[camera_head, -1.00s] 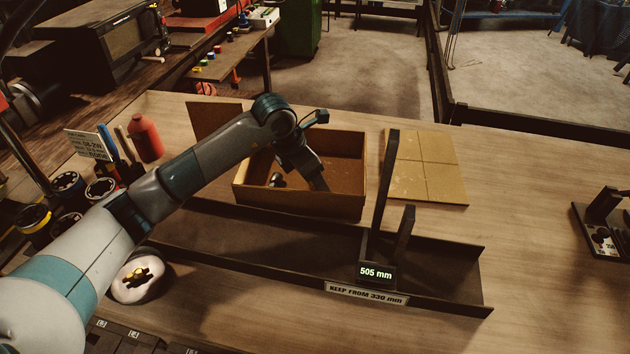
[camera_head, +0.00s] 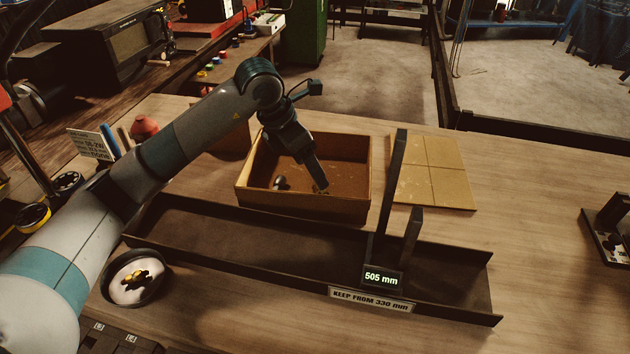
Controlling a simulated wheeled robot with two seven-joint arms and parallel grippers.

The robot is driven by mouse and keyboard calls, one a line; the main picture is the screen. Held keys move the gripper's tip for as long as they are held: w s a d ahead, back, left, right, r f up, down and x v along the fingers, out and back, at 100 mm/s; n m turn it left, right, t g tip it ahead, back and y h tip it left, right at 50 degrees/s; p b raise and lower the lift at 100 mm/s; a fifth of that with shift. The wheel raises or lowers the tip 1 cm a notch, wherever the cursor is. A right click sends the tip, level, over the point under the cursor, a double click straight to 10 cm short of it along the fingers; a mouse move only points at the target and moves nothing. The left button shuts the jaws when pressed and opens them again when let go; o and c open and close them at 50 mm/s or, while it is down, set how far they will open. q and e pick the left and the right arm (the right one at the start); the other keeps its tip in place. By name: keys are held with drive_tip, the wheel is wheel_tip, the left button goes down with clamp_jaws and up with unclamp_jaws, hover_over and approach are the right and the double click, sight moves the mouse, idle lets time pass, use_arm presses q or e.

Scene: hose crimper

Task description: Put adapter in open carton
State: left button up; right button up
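The open carton (camera_head: 300,205) stands on the bench behind the long dark tray. A small grey piece (camera_head: 280,183) lies inside it at the left. My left gripper (camera_head: 320,183) points down over the carton, its fingertips inside the carton's outline. A small brass-coloured piece (camera_head: 322,191), possibly the adapter, shows right at the fingertips. I cannot tell whether it is gripped or lies on the carton floor, nor how far apart the fingers are. A round dish (camera_head: 122,290) at the left front holds brass-coloured fittings. My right gripper is not in view.
A dark tray (camera_head: 225,240) with an upright gauge reading 505 mm (camera_head: 381,279) runs in front of the carton. A flat cardboard sheet (camera_head: 435,180) lies to its right. A red bottle (camera_head: 144,127) stands at the back left.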

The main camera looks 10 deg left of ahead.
use_arm(q)
drive_tip(key=shift+b+v, duration=0.45)
drive_tip(key=shift+v, duration=1.75)
